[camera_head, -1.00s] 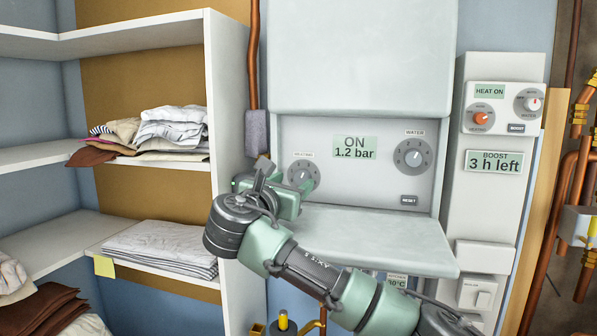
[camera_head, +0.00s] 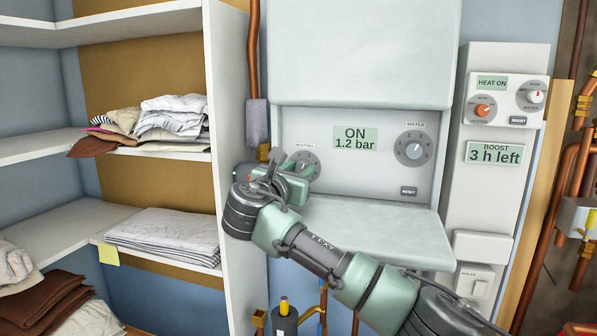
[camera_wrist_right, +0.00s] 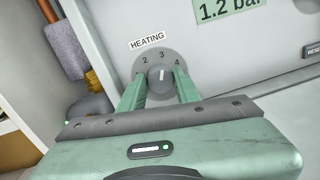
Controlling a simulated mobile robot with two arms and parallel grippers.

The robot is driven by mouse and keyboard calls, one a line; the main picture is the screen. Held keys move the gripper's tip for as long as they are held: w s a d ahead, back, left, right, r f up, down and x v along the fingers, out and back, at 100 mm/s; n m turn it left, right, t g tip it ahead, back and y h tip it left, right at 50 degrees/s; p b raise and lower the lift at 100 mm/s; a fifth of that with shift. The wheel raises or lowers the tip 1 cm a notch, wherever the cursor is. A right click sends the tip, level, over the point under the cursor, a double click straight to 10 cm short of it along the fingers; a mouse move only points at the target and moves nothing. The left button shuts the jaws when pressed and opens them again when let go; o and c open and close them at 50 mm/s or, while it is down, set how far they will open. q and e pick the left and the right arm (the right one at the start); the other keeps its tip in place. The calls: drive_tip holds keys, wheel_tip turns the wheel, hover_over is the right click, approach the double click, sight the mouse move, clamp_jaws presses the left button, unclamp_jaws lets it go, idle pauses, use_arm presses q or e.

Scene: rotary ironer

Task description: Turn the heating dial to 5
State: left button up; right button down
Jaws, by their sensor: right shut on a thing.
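The heating dial (camera_head: 306,164) is a round grey knob on the boiler's recessed panel, left of the pressure display, partly hidden by my right gripper in the head view. In the right wrist view the dial (camera_wrist_right: 161,79) sits under the HEATING label, with 2, 3 and 4 visible; the other numbers are hidden. Its pale pointer mark points up, close to 3. My right gripper (camera_wrist_right: 160,88) has its green fingers on either side of the knob, shut on it. The right gripper also shows in the head view (camera_head: 303,176). My left gripper is out of view.
The water dial (camera_head: 413,148) and reset button (camera_head: 408,191) are to the right on the same panel. A lowered flap (camera_head: 385,235) juts out below. A white shelf unit (camera_head: 232,110) with folded linen stands close on the left. A control box (camera_head: 505,100) is at right.

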drive_tip(key=shift+f+m+b, duration=0.1)
drive_tip(key=shift+m+b, duration=1.35)
drive_tip(key=shift+m, duration=0.15)
drive_tip(key=shift+d+m+b, duration=0.1)
drive_tip(key=shift+m+b, duration=0.75)
drive_tip(key=shift+m, duration=0.55)
drive_tip(key=shift+r+m, duration=0.2)
drive_tip(key=shift+m, duration=0.2)
drive_tip(key=c, duration=1)
unclamp_jaws()
drive_tip(key=shift+f, duration=0.1)
